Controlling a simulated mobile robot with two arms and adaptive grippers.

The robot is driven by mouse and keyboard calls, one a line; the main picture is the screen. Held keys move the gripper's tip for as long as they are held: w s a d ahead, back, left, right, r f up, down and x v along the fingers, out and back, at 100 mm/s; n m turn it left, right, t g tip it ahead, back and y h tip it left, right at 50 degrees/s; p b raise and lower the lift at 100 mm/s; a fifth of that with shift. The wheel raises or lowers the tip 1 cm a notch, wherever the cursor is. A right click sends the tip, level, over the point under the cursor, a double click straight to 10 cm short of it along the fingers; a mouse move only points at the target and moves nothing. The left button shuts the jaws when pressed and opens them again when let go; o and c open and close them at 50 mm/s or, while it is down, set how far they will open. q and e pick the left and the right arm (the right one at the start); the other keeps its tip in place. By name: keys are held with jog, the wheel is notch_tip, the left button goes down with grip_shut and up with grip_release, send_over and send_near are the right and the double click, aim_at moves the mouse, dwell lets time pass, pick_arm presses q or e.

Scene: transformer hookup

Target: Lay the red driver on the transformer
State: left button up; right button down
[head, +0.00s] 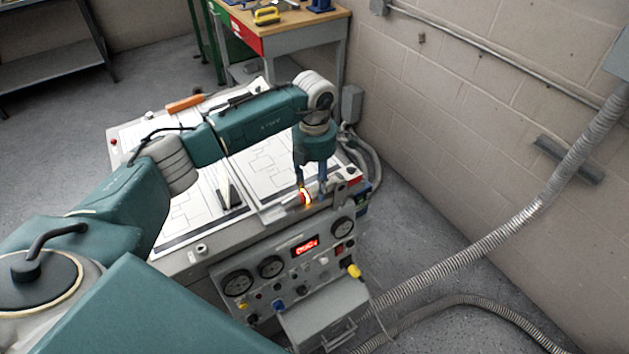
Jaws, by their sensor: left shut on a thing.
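My left gripper (312,192) points down over the near right edge of the bench console, above the gauge panel. It is shut on a small red thing with a bright yellow patch, which looks like the red driver (304,197). The fingers hide part of it, and I cannot tell whether it touches the surface below. The grey console (235,238) has a sloping top with printed diagrams and a front with dials and a red display. I cannot tell which part is the transformer. My right gripper is not in view.
An orange-handled tool (185,103) lies at the console's far left edge. A dark wedge-like thing (229,193) stands on the diagrams. A grey box (325,315) juts from the front. A workbench (300,32) stands behind; a thick conduit (480,245) runs at the right.

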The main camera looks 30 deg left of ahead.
pick_arm(q)
jog(key=shift+f+b, duration=0.25)
jog(key=shift+b, duration=0.15)
jog(key=o, duration=1.4)
jog(key=shift+s, duration=0.1)
jog(key=shift+f, duration=0.1)
jog(key=shift+r+p, duration=0.55)
jog(key=shift+r, duration=0.05)
notch_tip(320, 180, up, 12)
jog(key=b, duration=0.3)
jog(key=shift+f, duration=0.2)
